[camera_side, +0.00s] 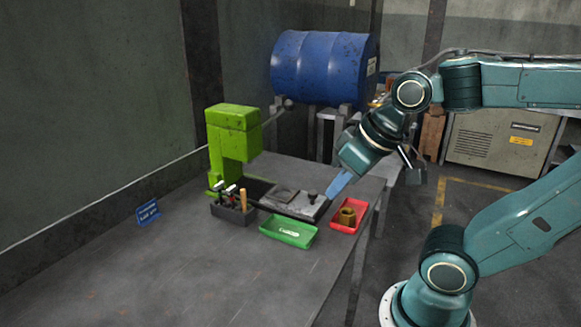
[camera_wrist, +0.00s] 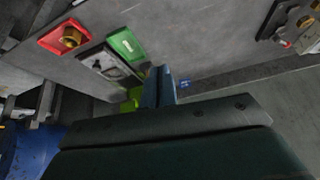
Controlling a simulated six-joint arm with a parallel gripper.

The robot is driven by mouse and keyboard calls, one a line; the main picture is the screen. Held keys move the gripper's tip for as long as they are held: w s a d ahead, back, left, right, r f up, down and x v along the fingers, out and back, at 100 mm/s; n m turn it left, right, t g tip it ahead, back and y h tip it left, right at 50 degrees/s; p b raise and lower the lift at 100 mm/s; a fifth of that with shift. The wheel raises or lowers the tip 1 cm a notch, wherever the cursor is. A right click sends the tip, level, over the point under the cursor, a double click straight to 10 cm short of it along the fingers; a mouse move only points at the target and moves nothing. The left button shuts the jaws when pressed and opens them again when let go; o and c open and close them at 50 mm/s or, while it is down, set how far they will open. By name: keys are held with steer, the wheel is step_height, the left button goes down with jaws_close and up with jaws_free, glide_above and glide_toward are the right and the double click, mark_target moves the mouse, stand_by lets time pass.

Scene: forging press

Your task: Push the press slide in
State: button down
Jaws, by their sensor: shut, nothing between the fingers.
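The green press (camera_side: 233,140) stands at the back of the bench. Its slide (camera_side: 296,202), a flat grey plate with a dark knob (camera_side: 312,197), sticks out from the press toward the bench's right edge. In the wrist view the slide (camera_wrist: 104,62) lies left of my fingers, and part of the press (camera_wrist: 132,98) shows behind them. My gripper (camera_side: 334,192) is shut and empty, with blue fingers pointing down just right of the knob. A small gap seems to lie between them; contact is hard to judge. The fingers also show in the wrist view (camera_wrist: 160,72).
A green tray (camera_side: 289,230) lies in front of the slide, and a red tray (camera_side: 348,216) with a brass part lies to its right. A tool holder (camera_side: 233,208) stands in front of the press. A blue drum (camera_side: 325,68) is behind.

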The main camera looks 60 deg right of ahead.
mark_target(293, 201)
steer(key=w+d+f+m+h, duration=0.2)
steer(key=w+d+f+m, duration=0.3)
steer(key=d, duration=0.5)
steer(key=w+d+f+m+h, duration=0.2)
steer(key=w+d+f+m, duration=0.4)
steer(key=d+f+m, duration=0.3)
steer(key=shift+w+d+m, duration=0.25)
steer(key=shift+d+m, duration=0.2)
steer(key=shift+m, duration=0.25)
steer(key=shift+w, duration=0.1)
steer(key=shift+x, duration=4.9)
steer(key=shift+w+d, duration=0.1)
steer(key=shift+w, duration=1.9)
